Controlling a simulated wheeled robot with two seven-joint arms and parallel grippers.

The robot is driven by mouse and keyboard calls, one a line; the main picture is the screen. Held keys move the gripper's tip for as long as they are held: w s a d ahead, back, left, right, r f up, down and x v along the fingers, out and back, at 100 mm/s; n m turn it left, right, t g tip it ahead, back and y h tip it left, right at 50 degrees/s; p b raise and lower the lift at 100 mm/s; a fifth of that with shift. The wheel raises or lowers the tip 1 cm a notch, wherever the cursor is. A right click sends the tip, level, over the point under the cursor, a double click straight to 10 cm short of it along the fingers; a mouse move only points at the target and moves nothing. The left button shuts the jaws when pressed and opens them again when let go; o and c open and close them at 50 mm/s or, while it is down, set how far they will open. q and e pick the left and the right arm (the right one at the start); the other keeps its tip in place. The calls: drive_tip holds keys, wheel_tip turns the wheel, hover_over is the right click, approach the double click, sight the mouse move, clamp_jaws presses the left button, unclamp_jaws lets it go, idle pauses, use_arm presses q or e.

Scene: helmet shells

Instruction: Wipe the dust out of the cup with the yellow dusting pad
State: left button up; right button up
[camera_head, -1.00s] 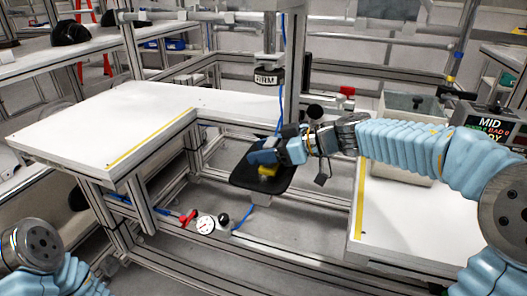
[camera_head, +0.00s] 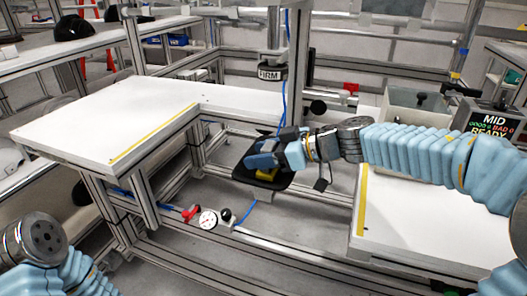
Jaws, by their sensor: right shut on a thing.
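My right gripper (camera_head: 262,168) reaches in from the right and is shut on the yellow dusting pad (camera_head: 268,175). The pad is at a black cup (camera_head: 280,183), a shallow dark tray-like piece below the FIRM press head. The gripper hides part of the pad and the cup's inside, so I cannot tell whether the pad touches the bottom. No dust can be made out. My left gripper is not in view; only my left arm shows at the lower left.
A white table (camera_head: 90,120) with a yellow edge strip stands left, another white table (camera_head: 420,225) right. A post with the FIRM press head (camera_head: 270,74) rises behind the cup. A pressure gauge (camera_head: 208,219) is below.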

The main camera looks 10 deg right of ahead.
drive_tip(key=shift+w, duration=0.1)
idle(0.3)
drive_tip(key=shift+w+d, duration=0.5)
drive_tip(key=shift+w, duration=0.15)
drive_tip(key=shift+w+d, duration=0.45)
drive_tip(key=shift+w, duration=0.2)
drive_tip(key=shift+s+a, duration=0.5)
drive_tip(key=shift+s, duration=0.2)
drive_tip(key=shift+s+a, duration=0.45)
drive_tip(key=shift+s, duration=0.25)
drive_tip(key=shift+w, duration=0.1)
drive_tip(key=shift+w+d+f, duration=0.1)
drive_tip(key=shift+w+d, duration=0.9)
drive_tip(key=shift+w, duration=0.3)
drive_tip(key=shift+s+a, duration=0.1)
drive_tip(key=shift+s+a, duration=0.45)
drive_tip(key=shift+s, duration=0.2)
drive_tip(key=shift+s+a, duration=0.45)
drive_tip(key=shift+s, duration=0.2)
